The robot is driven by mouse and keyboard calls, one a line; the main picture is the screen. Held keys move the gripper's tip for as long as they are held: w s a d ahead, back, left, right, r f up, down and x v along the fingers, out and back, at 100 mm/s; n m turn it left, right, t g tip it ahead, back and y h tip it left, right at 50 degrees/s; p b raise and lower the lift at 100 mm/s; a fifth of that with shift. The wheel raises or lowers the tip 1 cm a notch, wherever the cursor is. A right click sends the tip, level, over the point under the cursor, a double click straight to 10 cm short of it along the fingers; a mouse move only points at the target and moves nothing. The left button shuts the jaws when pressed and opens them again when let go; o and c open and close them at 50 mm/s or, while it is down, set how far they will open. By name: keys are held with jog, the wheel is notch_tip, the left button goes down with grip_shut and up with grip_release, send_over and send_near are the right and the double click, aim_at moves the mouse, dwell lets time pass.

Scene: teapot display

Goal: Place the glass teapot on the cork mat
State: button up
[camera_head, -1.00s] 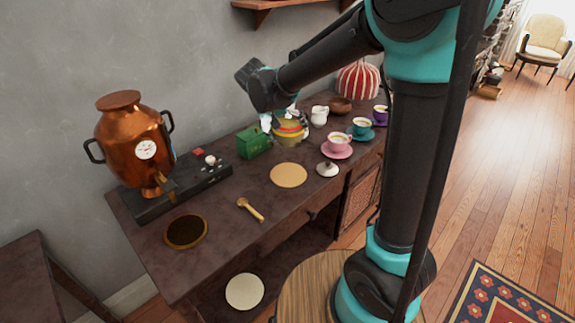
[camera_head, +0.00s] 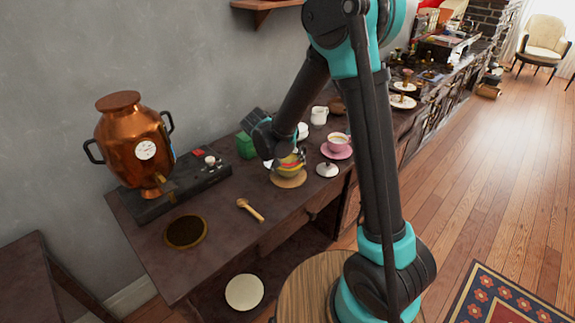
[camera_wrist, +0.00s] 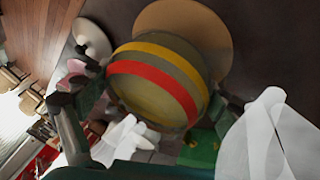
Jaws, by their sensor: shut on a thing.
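The glass teapot (camera_head: 290,166), greenish with yellow and red bands, is in my gripper (camera_head: 287,158). In the head view it appears over the back part of the round cork mat (camera_head: 289,182), whose front rim shows. In the wrist view the teapot (camera_wrist: 155,80) fills the middle, between the fingers of my gripper (camera_wrist: 156,102), and the mat (camera_wrist: 205,32) shows behind it, toward the top right. I cannot tell whether the teapot's base touches the mat. My arm hides part of the teapot in the head view.
A white lid-like disc (camera_head: 327,170) lies right of the mat, below a pink cup and saucer (camera_head: 338,146). A green box (camera_head: 246,146) stands behind left. A wooden scoop (camera_head: 250,210) lies front left. A copper urn (camera_head: 133,143) stands far left. The table's front edge is close.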

jog(key=shift+f, duration=0.2)
jog(key=shift+f, duration=0.1)
jog(key=o, duration=1.6)
jog(key=shift+o, duration=0.2)
